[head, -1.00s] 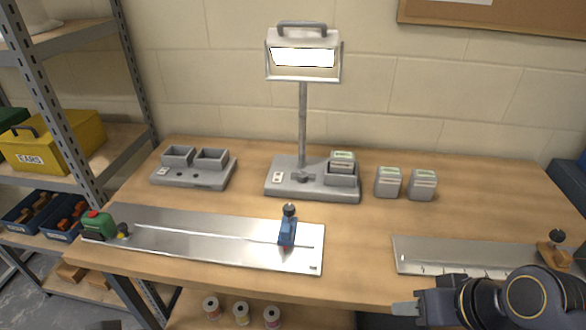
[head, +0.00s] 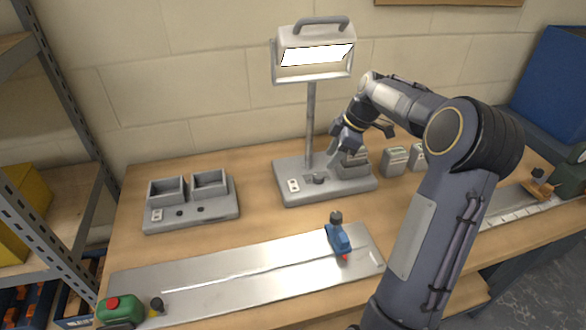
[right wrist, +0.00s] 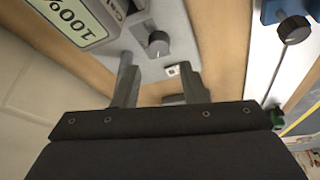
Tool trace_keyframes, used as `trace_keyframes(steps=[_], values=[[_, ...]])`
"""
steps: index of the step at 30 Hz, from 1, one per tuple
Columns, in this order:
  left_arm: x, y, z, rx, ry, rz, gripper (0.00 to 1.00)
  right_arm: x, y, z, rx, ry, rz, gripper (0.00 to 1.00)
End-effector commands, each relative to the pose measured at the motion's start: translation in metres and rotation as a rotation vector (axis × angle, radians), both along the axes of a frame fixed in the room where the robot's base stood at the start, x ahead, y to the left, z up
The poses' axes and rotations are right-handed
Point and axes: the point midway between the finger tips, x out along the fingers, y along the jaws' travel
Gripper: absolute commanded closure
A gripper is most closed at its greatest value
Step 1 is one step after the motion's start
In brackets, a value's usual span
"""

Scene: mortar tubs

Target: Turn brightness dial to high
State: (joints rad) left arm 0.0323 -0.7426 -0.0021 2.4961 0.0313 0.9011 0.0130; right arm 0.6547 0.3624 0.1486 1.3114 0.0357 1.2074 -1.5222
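The lamp (head: 312,52) is lit on a post above its grey base (head: 335,193). A dark round brightness dial (head: 319,178) sits on the base near the post, with a white switch (head: 293,186) to its left. My right gripper (head: 343,148) is above the base, near the dial and the battery slot. In the right wrist view, the dial (right wrist: 158,45) shows beyond the two spread fingers, apart from them, with nothing between them. A pale mark shows on the dial; its setting cannot be read. My left gripper is out of view.
A battery labelled 100% (right wrist: 75,15) is close to one finger in the right wrist view. Two more batteries (head: 395,160) stand right of the base. A grey charger (head: 190,215) is at left; a metal plate with a blue clamp (head: 338,238) lies in front.

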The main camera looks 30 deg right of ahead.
Motion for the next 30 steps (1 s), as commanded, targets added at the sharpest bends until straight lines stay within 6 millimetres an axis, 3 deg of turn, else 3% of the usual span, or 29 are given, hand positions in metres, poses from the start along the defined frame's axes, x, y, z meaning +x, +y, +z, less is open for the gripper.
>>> trace_keyframes(steps=[15,26,30], values=[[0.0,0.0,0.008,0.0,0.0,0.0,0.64,0.019,0.018,-0.064,0.001,0.001,0.005,0.61],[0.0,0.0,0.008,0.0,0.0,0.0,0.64,0.021,0.02,-0.072,-0.002,-0.002,0.003,0.61],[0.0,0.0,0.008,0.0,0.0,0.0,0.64,0.021,0.02,-0.071,-0.002,-0.002,0.003,0.75]])
